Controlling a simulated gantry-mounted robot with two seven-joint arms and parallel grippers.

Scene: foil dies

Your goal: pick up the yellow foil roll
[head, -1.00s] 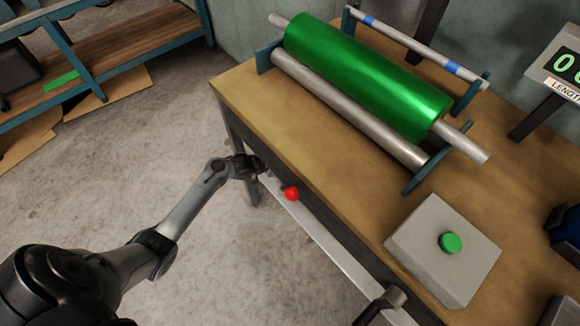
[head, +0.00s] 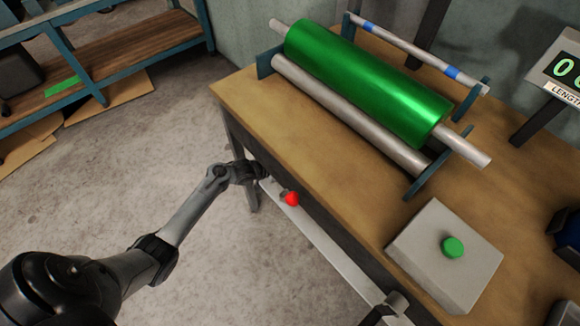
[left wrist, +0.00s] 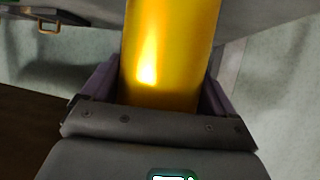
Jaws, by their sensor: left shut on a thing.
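The yellow foil roll (left wrist: 170,50) fills the middle of the left wrist view, shiny and upright in that picture, between the two fingers. My left gripper (left wrist: 155,92) is shut on it. In the head view my left arm comes in from the left and its end (head: 258,172) reaches the near edge of the workbench, where the fingers and the yellow roll are hidden. My right gripper does not show in either view.
On the workbench (head: 240,95) a green foil roll (head: 365,80) sits on a stand with metal rollers. A red knob (head: 292,199) is on a rail along the bench's front edge. A grey box with a green button (head: 452,247) stands at the right front.

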